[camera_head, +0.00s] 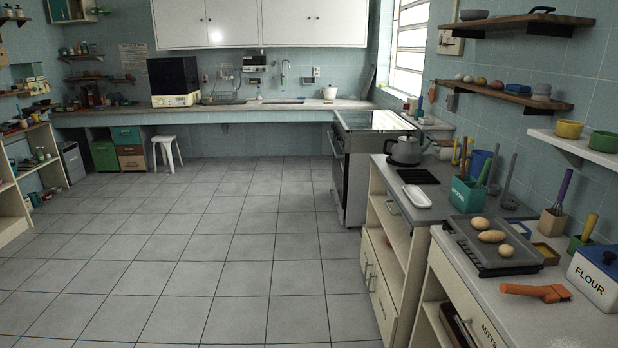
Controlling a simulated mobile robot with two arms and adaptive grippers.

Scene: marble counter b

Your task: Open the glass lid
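The glass lid (376,120) is a dark, shiny pane lying flat on top of the stove (355,180), right of the middle of the head view. It reflects light from the window. The stove has a dark oven front facing left and stands at the far end of the right-hand counter. Neither of my grippers shows in the head view, so I cannot see their state.
A metal kettle (408,150) stands on the nearer counter close to the stove. A tray (488,258) with three egg-like items and a flour box (598,275) are nearer. The tiled floor (230,240) is clear. A white stool (167,149) stands far back.

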